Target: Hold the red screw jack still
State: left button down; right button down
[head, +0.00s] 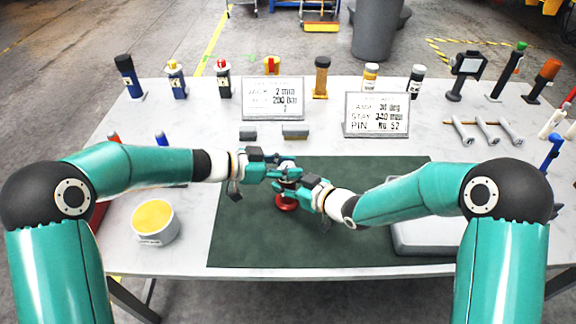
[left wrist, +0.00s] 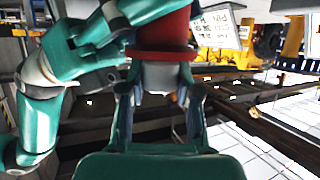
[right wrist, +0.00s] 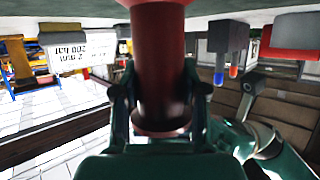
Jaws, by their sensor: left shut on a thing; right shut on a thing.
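The red screw jack (head: 286,203) stands on the dark green mat (head: 245,235), with only its red base showing below the grippers in the head view. My right gripper (head: 291,187) is shut on its red body, which shows between the fingers in the right wrist view (right wrist: 160,70). My left gripper (head: 284,165) is above the right one. In the left wrist view it is shut on a pale grey part (left wrist: 160,77) right against the red body (left wrist: 163,25), seemingly the jack's top. The fingers hide most of the jack in the head view.
Two sign plates (head: 273,98) (head: 376,115) stand behind the mat, with grey blocks (head: 295,131) in front of one. A yellow-filled tub (head: 153,222) is at left. A grey tray (head: 412,249) lies at right, partly behind my right arm. Several bottles and tools line the back.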

aim_at(288, 165)
pick_arm(q)
jog(key=m+g+h, duration=0.1)
jog(key=m+g, duration=0.3)
jog(key=g, duration=0.1)
jog(key=shift+w, duration=0.1)
jog(key=shift+m+g, duration=1.6)
jog(key=shift+g, duration=0.1)
jog(key=shift+y, duration=0.3)
jog(key=c, duration=0.8)
grip_release()
notch_tip(288, 165, up, 10)
jog(key=shift+f, duration=0.1)
